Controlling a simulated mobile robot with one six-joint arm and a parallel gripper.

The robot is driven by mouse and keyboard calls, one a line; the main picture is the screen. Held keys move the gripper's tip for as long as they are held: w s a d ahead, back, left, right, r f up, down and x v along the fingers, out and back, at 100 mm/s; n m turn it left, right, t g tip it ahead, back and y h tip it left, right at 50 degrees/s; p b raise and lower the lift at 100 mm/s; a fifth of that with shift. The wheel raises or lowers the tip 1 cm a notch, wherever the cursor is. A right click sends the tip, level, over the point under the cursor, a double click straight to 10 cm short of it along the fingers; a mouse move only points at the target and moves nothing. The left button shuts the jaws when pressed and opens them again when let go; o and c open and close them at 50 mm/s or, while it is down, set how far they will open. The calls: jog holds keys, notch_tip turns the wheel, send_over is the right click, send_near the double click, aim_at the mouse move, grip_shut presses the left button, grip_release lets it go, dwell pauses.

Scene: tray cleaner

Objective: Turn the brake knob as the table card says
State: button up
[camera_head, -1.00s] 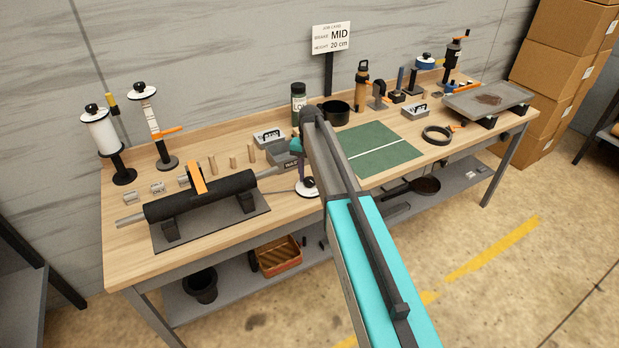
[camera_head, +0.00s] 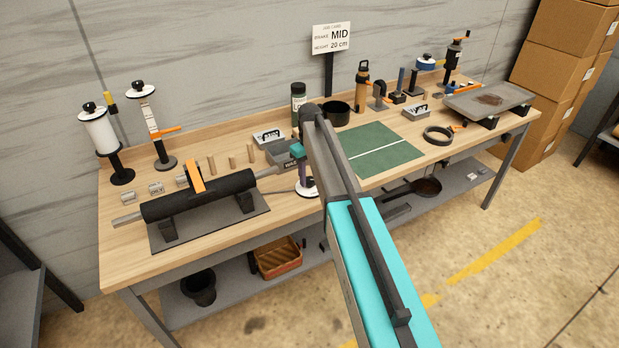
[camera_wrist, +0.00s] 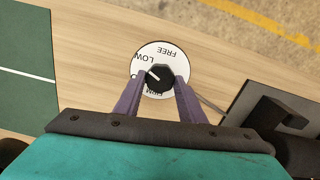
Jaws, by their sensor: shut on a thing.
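The table card (camera_head: 331,38) reads BRAKE MID and HEIGHT 20 cm. The brake knob (camera_wrist: 160,77) is black with a white pointer line, on a round white dial (camera_wrist: 178,53) marked FREE, LOW and, partly covered, what looks like FIRM. The pointer faces upper left in the wrist view, just below the word LOW. A label at the dial's left edge is hidden by a finger, so I cannot read MID. My gripper (camera_wrist: 160,82) has its purple fingers on both sides of the knob, shut on it. In the head view, my gripper (camera_head: 303,183) stands over the dial (camera_head: 312,193) at the bench's front edge.
A black roller (camera_head: 215,192) on a dark stand lies left of the dial. A green mat (camera_head: 385,143) lies to the right. Grey boxes, a bottle (camera_head: 298,103) and a black pot (camera_head: 336,113) stand behind.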

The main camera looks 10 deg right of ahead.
aim_at(309, 180)
jog(key=n, duration=0.5)
jog(key=shift+b, duration=0.35)
jog(key=n, duration=0.6)
jog(key=o, duration=1)
notch_tip(309, 180, up, 14)
jog(key=b, duration=0.3)
dwell(0.3)
